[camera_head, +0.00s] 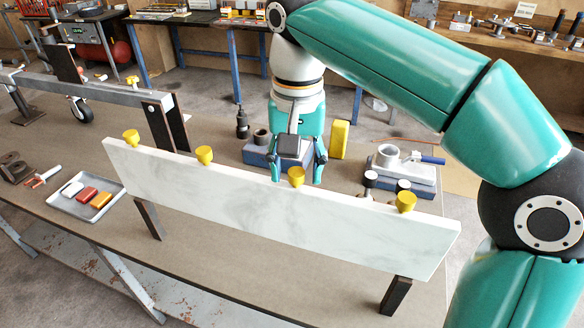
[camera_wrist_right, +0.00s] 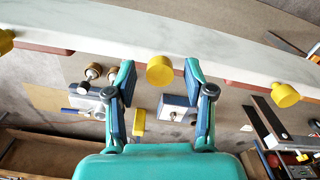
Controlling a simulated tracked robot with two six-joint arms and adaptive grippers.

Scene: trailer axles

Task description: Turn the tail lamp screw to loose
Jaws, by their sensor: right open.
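A long white marble-patterned board (camera_head: 270,210) stands on dark legs on the workbench, with yellow knob-like screws along its upper edge. One yellow knob (camera_head: 297,178) is in front of my right gripper (camera_head: 298,170). In the right wrist view, the same knob (camera_wrist_right: 160,71) appears between the spread fingers of my right gripper (camera_wrist_right: 160,76), which is open with a gap on both sides. Other knobs are at the left (camera_head: 131,137), centre-left (camera_head: 204,154) and right (camera_head: 406,201). Which knob is the tail lamp screw is not marked. My left gripper is not in view.
A grey tray (camera_head: 62,207) with red, orange and white blocks lies at the left. A metal axle beam (camera_head: 95,91) stands at the back left. Blue-grey fixtures (camera_head: 402,177) and a yellow block (camera_head: 340,138) stand behind the board. Reddish strips (camera_wrist_right: 45,47) show under the board.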

